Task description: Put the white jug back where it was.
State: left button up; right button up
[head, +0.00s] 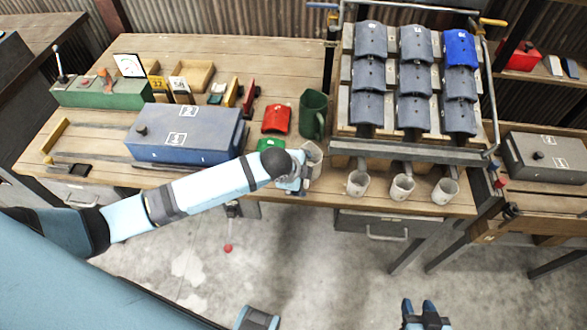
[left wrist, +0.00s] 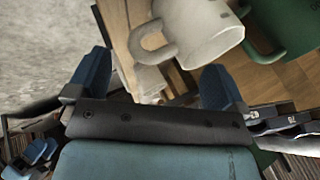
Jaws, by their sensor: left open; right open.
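A white jug (head: 313,152) stands near the front edge of the wooden table, just right of my left gripper (head: 297,184), which partly hides it. In the left wrist view the jug (left wrist: 200,32) is beyond the fingertips, with its looped handle towards the space between them. My left gripper (left wrist: 154,75) is open, and nothing is clamped in it. I cannot tell whether a finger touches the jug. My right gripper (head: 426,314) is open and empty, low over the floor, away from the table. Three similar white cups (head: 357,183) (head: 402,187) (head: 445,190) are below the rack's front edge.
A green jug (head: 313,114) stands behind the white jug. A red item (head: 277,120) and a green item (head: 270,145) are to its left. A large blue box (head: 183,133) is further left. The rack (head: 345,125) with several dark hanging pieces is close on the right.

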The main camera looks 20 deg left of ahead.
pick_arm(q)
jog(key=v, duration=0.7)
jog(key=s+d+f+n+t+h, duration=0.2)
jog(key=s+d+f+n+h, duration=0.1)
jog(key=s+d+f+n, duration=0.25)
jog(key=s+a+f+n+t+y, duration=0.1)
jog(key=s+a+f+n, duration=0.1)
jog(key=s, duration=0.4)
jog(key=s+a+f+n+t, duration=0.1)
jog(key=s+a+f+n, duration=0.1)
jog(key=s+a+n, duration=0.2)
jog(key=s+n, duration=0.2)
jog(key=shift+s+a+t+y, duration=0.2)
jog(key=shift+s+t+y, duration=0.05)
jog(key=shift+t+y, duration=0.15)
jog(key=shift+f, duration=0.15)
notch_tip(320, 180, up, 8)
jog(key=p, duration=0.8)
jog(key=shift+a, duration=0.15)
jog(key=shift+f, duration=0.15)
